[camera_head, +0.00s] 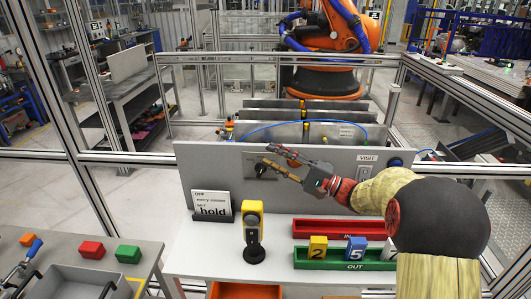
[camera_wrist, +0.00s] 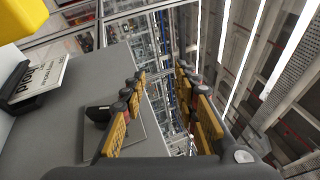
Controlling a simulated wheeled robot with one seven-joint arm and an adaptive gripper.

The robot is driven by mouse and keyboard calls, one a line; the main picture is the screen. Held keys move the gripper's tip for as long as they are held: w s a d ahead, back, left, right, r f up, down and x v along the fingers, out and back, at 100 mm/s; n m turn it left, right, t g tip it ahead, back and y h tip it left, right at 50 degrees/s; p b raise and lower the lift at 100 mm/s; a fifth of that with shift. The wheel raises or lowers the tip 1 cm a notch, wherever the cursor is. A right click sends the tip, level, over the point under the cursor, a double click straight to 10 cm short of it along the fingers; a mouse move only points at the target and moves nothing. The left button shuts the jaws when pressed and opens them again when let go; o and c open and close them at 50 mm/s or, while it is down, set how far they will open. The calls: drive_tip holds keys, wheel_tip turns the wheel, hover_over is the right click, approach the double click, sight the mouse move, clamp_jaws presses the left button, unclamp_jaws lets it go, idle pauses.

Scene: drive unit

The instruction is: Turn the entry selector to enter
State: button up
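The grey panel (camera_head: 225,185) stands upright at the back of the table. The selector appears to be the black knob (camera_head: 261,170) on a small plate on this panel. In the wrist view the black knob (camera_wrist: 99,113) is at the left, beside and partly behind my left finger. My gripper (camera_head: 267,156) is at the knob's upper right in the head view. In the wrist view my gripper (camera_wrist: 161,76) is open, with nothing between its yellow-padded fingers. The knob lies outside the fingers; I cannot tell whether they touch it. Its setting is unreadable.
A sign reading "hold" (camera_head: 211,208) and a yellow-and-black device on a stand (camera_head: 254,228) are left of my arm. A red IN tray (camera_head: 318,228) and green OUT tray (camera_head: 310,262) with numbered blocks lie below it. A VISIT label (camera_head: 367,158) is on the panel.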

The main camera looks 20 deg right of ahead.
drive_tip(key=a+r+n+g+h+p, duration=0.15)
drive_tip(key=a+r+g+p, duration=0.25)
drive_tip(key=a+p, duration=0.65)
drive_tip(key=a+r+n+g+h+p, duration=0.15)
drive_tip(key=a+r+g+p, duration=0.3)
drive_tip(key=p, duration=1.15)
drive_tip(key=n+h+p, duration=0.3)
drive_tip(key=h+p, duration=0.4)
drive_tip(key=h, duration=0.5)
approach(263, 168)
drive_tip(key=f, duration=0.2)
drive_tip(key=shift+t, duration=0.45)
drive_tip(key=shift+a+x, duration=0.2)
drive_tip(key=shift+x, duration=3.55)
drive_tip(key=shift+w+r, duration=0.1)
drive_tip(key=shift+r, duration=0.05)
drive_tip(key=shift+c, duration=0.4)
drive_tip(key=shift+a, duration=0.1)
clamp_jaws()
